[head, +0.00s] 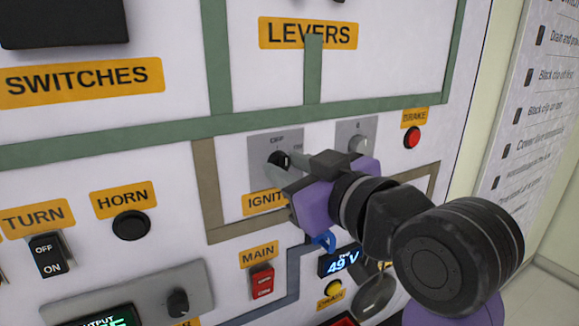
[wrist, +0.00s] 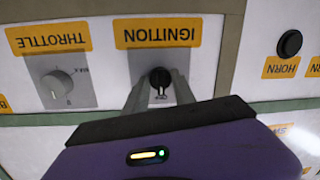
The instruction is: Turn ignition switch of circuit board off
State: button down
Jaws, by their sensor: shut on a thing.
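The ignition switch (head: 279,160) is a small black knob on a grey plate on the white panel, above its orange IGNITION label. An OFF mark shows above the knob in the head view. The knob also shows in the upside-down wrist view (wrist: 160,77). My purple and black gripper (head: 282,165) reaches in from the right, with its grey fingers on both sides of the knob, shut on it. In the wrist view the fingers (wrist: 159,90) flank the knob. The fingers partly hide it, and I cannot tell exactly where it points.
The throttle knob (head: 359,144) is close to the right, partly behind my gripper. A red brake button (head: 411,138) is farther right. The horn button (head: 131,225) is to the left, and the red MAIN switch (head: 262,282) is below. A voltage display (head: 341,260) sits under my arm.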

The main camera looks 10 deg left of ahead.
dwell(0.4)
jog(key=c, duration=1)
grip_release()
jog(key=shift+c, duration=0.2)
jog(key=b+v, duration=0.1)
jog(key=v, duration=0.6)
jog(key=shift+s+d, duration=0.2)
jog(key=shift+s, duration=0.15)
jog(key=shift+r, duration=0.1)
